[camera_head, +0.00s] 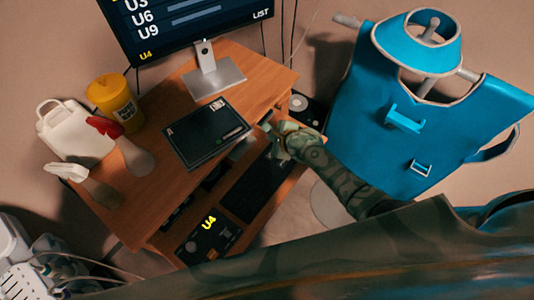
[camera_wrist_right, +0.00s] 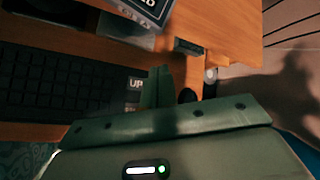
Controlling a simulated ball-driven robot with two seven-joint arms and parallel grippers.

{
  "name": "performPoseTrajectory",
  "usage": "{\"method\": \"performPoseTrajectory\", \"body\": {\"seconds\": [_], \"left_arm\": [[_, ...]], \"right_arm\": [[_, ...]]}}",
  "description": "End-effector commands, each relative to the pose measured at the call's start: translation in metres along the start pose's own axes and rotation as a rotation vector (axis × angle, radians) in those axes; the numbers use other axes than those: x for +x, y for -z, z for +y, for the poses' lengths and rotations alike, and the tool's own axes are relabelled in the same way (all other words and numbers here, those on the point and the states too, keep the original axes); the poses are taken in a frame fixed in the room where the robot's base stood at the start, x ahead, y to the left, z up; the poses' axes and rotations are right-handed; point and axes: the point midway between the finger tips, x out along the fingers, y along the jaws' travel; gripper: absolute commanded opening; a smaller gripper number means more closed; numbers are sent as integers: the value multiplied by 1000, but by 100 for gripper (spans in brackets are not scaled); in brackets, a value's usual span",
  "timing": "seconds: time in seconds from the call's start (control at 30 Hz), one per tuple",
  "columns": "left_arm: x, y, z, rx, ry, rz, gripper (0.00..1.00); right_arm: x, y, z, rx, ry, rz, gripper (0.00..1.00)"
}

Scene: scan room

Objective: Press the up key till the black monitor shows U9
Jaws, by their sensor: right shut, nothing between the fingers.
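The black monitor (camera_head: 190,28) stands at the back of the wooden desk. It lists U3, U6 and U9 in white, with a yellow U4 at its lower left. The dark keyboard (camera_head: 258,185) lies on the lower shelf and also shows in the right wrist view (camera_wrist_right: 60,82). A key marked UP (camera_wrist_right: 135,82) is at the keyboard's right end, just left of my fingers. My right gripper (camera_head: 268,124) is shut and empty above the desk's right side; its fingers (camera_wrist_right: 165,86) also show in the right wrist view. I cannot tell whether they touch the key. My left gripper is not in view.
A black flat box (camera_head: 205,132) lies on the desktop. A yellow tub (camera_head: 113,100), a white jug (camera_head: 70,132) and bottles stand at left. A blue apron (camera_head: 430,120) hangs at right.

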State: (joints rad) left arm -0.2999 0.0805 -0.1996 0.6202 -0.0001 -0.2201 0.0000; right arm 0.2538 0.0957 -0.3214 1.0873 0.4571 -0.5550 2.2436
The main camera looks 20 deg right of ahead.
Motion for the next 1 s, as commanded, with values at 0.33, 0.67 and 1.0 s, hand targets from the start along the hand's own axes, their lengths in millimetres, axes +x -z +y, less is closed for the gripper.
{"method": "performPoseTrajectory", "body": {"seconds": [0.33, 0.67, 1.0], "left_arm": [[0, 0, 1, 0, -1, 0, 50], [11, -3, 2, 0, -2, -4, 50], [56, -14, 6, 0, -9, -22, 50]], "right_arm": [[0, 1, 1, 59, -1, 2, 0], [8, 6, 7, 55, -2, 3, 0], [38, 29, 31, 54, -4, 6, 0]]}}
